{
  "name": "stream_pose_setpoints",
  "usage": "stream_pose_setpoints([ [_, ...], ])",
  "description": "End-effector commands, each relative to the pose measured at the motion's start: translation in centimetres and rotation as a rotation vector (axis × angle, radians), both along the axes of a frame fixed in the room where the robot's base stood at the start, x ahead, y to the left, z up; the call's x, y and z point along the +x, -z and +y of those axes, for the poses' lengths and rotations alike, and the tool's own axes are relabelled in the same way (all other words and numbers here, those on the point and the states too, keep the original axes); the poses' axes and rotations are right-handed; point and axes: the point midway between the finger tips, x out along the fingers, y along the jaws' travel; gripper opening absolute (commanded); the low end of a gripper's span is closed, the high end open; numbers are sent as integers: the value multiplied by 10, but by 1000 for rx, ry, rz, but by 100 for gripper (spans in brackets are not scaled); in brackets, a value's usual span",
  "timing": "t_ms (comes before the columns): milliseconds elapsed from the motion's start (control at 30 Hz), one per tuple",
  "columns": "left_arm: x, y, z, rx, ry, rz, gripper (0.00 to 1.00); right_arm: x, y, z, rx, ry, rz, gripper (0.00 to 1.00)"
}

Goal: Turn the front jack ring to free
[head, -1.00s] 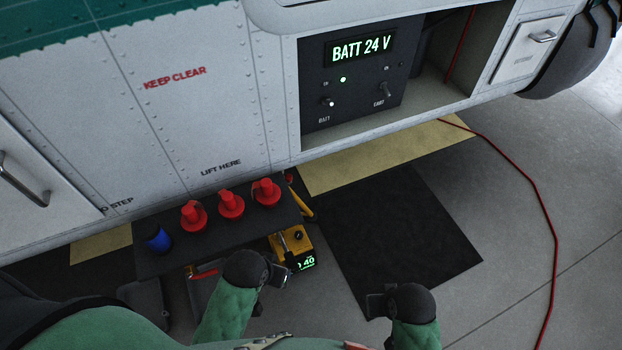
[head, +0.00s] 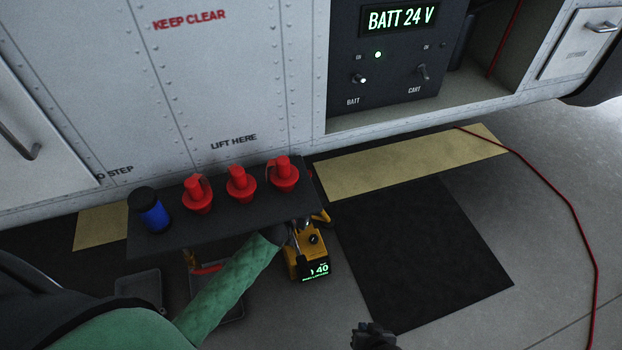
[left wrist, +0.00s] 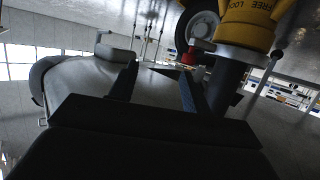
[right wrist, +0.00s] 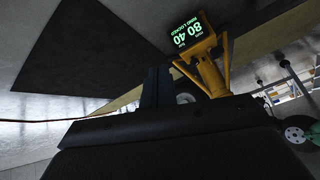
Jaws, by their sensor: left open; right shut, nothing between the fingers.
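A yellow jack (head: 306,262) with a lit display reading 40 stands on the floor beside the dark shelf. In the right wrist view the jack (right wrist: 208,68) shows its legs, and its display (right wrist: 190,36) reads 80 and 40, with smaller text that seems to say ring locked. In the left wrist view a yellow ring (left wrist: 246,22) marked FREE and LOCK sits above a dark column. My left gripper (left wrist: 158,80) is open, its fingers below and left of the ring, apart from it; the head view hides its fingers. My right gripper (head: 374,338) is shut and empty, apart from the jack.
The shelf (head: 235,225) holds several red plugs (head: 240,182) and a blue cylinder (head: 150,212). Grey trays (head: 137,287) lie below it. The aircraft's side panel (head: 90,90) stands behind. A red cable (head: 560,190) crosses the floor; the dark mat (head: 425,250) is clear.

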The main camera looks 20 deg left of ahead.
Motion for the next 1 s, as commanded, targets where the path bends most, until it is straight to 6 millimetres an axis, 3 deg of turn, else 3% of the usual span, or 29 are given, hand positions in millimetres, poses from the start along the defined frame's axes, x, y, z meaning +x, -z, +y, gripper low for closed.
stream_pose_setpoints([
  [33, 20, 16, 10, -6, 10, -57, 48, -2, 30, 3, 8, 3, -17, 0],
  [100, 40, 21, 22, -20, 26, -132, 48, -2, 52, 6, 19, 7, -46, 0],
  [233, 66, 24, 39, -44, 54, -240, 48, -5, 82, 11, 38, 14, -88, 0],
  [367, 79, 24, 49, -60, 72, -299, 48, -7, 96, 14, 47, 17, -113, 0],
  [567, 89, 22, 50, -66, 80, -320, 48, -2, 94, 15, 55, 21, -140, 0],
  [1000, 142, 22, 32, -65, 79, -318, 48, 34, 53, 20, 85, 34, -293, 0],
])
